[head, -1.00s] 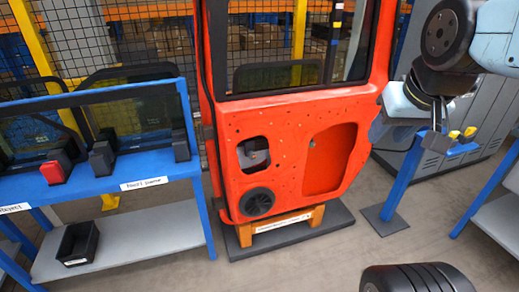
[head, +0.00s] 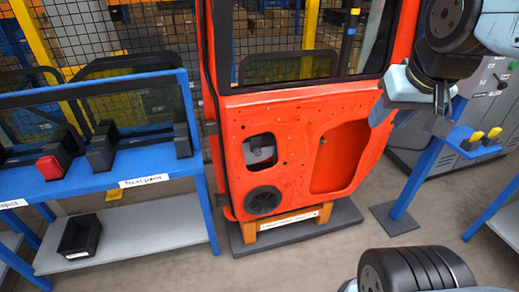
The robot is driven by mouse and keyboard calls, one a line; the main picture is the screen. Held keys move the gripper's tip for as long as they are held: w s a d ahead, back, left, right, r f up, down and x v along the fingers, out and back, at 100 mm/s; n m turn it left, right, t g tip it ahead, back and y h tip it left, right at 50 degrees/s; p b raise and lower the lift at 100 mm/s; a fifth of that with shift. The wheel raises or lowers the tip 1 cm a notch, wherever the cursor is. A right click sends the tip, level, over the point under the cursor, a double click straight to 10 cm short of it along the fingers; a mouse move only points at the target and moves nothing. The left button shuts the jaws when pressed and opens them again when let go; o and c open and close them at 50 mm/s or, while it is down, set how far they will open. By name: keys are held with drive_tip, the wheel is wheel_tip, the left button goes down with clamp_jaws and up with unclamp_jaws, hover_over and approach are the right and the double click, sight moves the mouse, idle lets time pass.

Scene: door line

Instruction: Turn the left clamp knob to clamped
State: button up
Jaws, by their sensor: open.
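Two small yellow-topped knobs stand side by side on a blue bracket at the right in the head view. The left knob (head: 476,137) is nearer the blue post, and the right knob (head: 494,133) is just beside it. I cannot read their turned positions or any marks. My gripper (head: 440,112) hangs at the upper right, left of and slightly above the knobs, with dark fingers pointing down. It is open, apart from the knobs in the picture, and nothing shows between its fingers.
A red door (head: 290,150) stands on a low dark base left of the blue post (head: 408,178). Grey cabinets (head: 430,155) stand behind the post. A blue rack (head: 110,183) with dark window panes is at the left, a black bin (head: 79,238) on its shelf. Floor before the door is clear.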

drive_tip(key=shift+o, duration=1.4)
drive_tip(key=shift+w+a, duration=0.1)
drive_tip(key=shift+w, duration=0.25)
drive_tip(key=shift+o, duration=0.5)
drive_tip(key=w+a+f+n+t, duration=0.1)
drive_tip(key=w+f, duration=0.1)
drive_tip(key=w, duration=0.6)
drive_tip(key=w+a+f+n+t+y, duration=0.1)
drive_tip(key=w+a+f, duration=0.1)
drive_tip(key=w, duration=0.7)
drive_tip(key=shift+w+a+t, duration=0.3)
drive_tip(key=w+a+f+n+t, duration=0.2)
drive_tip(key=w+a+f, duration=0.1)
drive_tip(key=w+f, duration=0.4)
drive_tip(key=w+a+f+n+t, duration=0.1)
drive_tip(key=w+a+f, duration=0.35)
drive_tip(key=w, duration=0.45)
drive_tip(key=n+t+y, duration=0.3)
drive_tip(key=n+t, duration=0.2)
approach(259, 154)
wheel_tip(259, 154, up, 6)
drive_tip(key=d, duration=0.3)
drive_tip(key=s+a+f+n+t+y, duration=0.1)
drive_tip(key=s+f+n, duration=0.1)
drive_tip(key=s+f, duration=0.35)
drive_tip(key=x, duration=0.5)
drive_tip(key=f+x, duration=0.1)
drive_tip(key=x, duration=0.9)
drive_tip(key=shift+s+f, duration=0.1)
drive_tip(key=shift+f, duration=0.15)
